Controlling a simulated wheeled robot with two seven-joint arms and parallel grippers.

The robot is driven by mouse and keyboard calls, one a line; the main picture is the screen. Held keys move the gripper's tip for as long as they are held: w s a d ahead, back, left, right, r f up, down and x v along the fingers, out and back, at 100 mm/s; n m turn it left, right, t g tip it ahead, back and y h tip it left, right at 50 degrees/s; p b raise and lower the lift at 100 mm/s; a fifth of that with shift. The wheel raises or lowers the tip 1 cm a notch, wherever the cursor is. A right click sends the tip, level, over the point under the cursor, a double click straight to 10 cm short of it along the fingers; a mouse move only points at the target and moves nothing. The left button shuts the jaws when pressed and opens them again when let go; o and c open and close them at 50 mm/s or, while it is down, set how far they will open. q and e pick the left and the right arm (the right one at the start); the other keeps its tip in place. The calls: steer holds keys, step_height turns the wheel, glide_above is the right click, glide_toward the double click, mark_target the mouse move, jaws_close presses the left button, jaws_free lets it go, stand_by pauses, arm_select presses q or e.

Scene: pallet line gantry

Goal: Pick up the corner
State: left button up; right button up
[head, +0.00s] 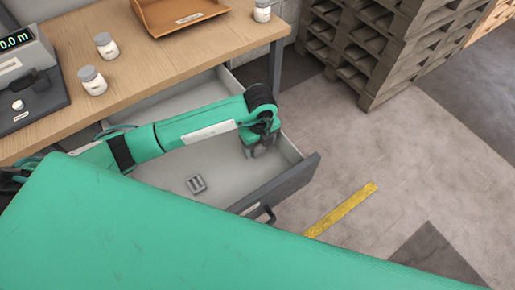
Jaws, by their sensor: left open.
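A small grey metal piece (196,184), which looks like the corner, lies on the floor of the open drawer (291,184), toward its front left. My left gripper (259,150) points down inside the drawer, to the right of and behind the grey piece, clearly apart from it. The gripper is open, and nothing shows between its fingers. The left arm crosses the drawer from the left and hides part of its inside. My right gripper is not in view.
The wooden bench (175,62) above the drawer holds several white jars, a brown tray (178,14) and a device with a green display (18,42). Stacked pallets (375,45) stand at the upper right. A yellow strip (340,210) marks the open floor right of the drawer.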

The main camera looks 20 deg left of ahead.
mark_target(260, 147)
arm_select(q)
step_height(260, 147, down, 3)
steer(key=shift+w+f, duration=0.1)
steer(key=shift+f, duration=0.1)
steer(key=shift+c, duration=0.2)
steer(key=c, duration=1)
